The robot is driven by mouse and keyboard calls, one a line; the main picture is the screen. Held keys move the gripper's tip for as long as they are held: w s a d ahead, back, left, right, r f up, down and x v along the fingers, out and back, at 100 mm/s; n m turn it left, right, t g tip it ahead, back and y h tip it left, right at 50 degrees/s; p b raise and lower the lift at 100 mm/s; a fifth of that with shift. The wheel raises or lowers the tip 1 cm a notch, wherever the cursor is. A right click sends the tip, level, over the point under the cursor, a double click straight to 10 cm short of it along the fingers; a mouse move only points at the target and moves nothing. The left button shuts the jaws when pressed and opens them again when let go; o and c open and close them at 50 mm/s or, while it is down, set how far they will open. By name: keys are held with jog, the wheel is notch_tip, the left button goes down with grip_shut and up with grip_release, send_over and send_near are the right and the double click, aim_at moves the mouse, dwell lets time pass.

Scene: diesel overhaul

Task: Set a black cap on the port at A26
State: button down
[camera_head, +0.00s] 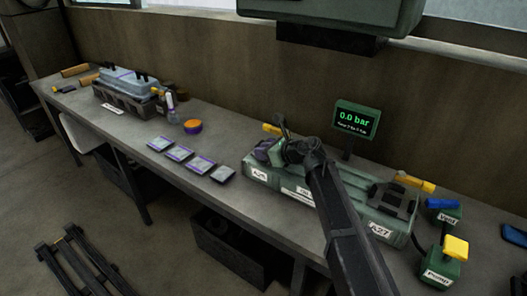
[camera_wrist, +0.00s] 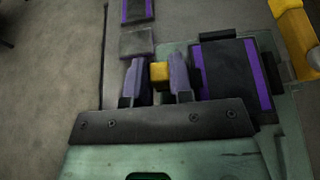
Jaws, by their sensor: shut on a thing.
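My gripper (camera_wrist: 157,80) is shut on a small yellow piece (camera_wrist: 159,73), held between its two purple-grey fingers. No black cap can be made out in the fingers. In the head view my gripper (camera_head: 283,152) is over the left part of the long green bench unit (camera_head: 345,201). The unit has white labels; the right one reads A27 (camera_head: 380,230). The middle label (camera_head: 299,192) is partly covered by my arm, and the port there is hidden. A dark pad with purple edges (camera_wrist: 232,72) lies on green beside my right finger in the wrist view.
Several flat pads (camera_head: 179,153) lie in a row on the bench left of the unit. An orange-topped round tub (camera_head: 193,126) and a grey case (camera_head: 128,88) stand farther left. A display (camera_head: 356,119) reads 0.0 bar. Green boxes with yellow (camera_head: 455,247) and blue tops stand right.

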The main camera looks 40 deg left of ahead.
jog(key=shift+f, duration=0.2)
dwell(0.3)
jog(key=c, duration=0.9)
grip_release()
jog(key=p+v, duration=0.4)
jog(key=v, duration=0.7)
jog(key=shift+s, duration=0.1)
jog(key=shift+f, duration=0.1)
